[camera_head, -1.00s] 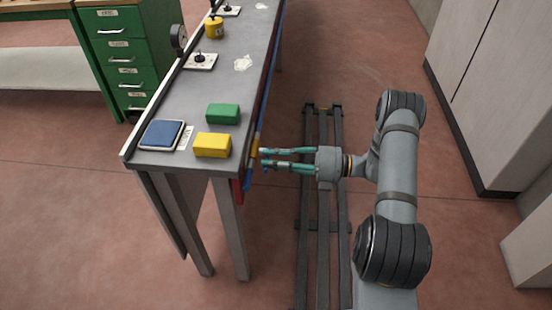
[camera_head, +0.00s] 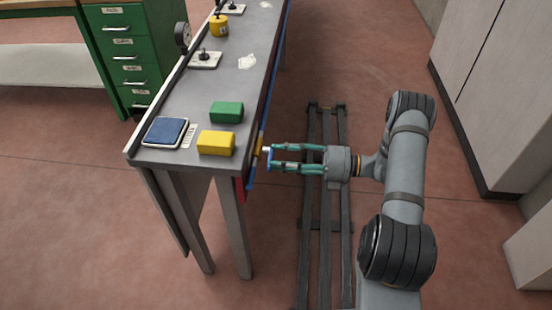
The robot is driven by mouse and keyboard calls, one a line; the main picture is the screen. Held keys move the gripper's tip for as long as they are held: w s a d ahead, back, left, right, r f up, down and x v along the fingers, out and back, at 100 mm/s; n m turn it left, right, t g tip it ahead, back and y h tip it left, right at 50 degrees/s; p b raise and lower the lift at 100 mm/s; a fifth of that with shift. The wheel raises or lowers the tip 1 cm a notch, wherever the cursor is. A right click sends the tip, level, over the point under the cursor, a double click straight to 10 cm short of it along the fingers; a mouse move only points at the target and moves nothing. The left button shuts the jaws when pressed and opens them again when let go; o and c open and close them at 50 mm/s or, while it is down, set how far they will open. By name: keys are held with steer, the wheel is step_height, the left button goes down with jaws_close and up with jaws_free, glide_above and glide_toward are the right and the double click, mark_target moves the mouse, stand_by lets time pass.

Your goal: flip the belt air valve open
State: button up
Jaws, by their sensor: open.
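The belt air valve appears to be the small yellow fitting (camera_head: 259,145) on the right side of the bench, with a small pale and blue part (camera_head: 267,153) sticking out towards my gripper. Its exact lever position is too small to tell. My gripper (camera_head: 273,157) points left at it. Its two teal fingers are spread apart with nothing held between them. The fingertips are just right of the fitting; I cannot tell whether they touch it.
The bench (camera_head: 228,80) carries a yellow block (camera_head: 216,143), a green block (camera_head: 227,112) and a blue pad (camera_head: 165,131). A green drawer cabinet (camera_head: 123,50) stands behind at left. Dark rails (camera_head: 326,215) lie on the floor, and a pale cabinet (camera_head: 492,80) stands at right.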

steer(key=s+d, duration=0.1)
steer(key=d, duration=0.9)
steer(key=shift+s+d, duration=0.25)
steer(key=shift+s, duration=0.05)
steer(key=w+a, duration=0.2)
steer(key=a, duration=0.9)
steer(key=shift+a, duration=0.4)
steer(key=shift+s, duration=0.1)
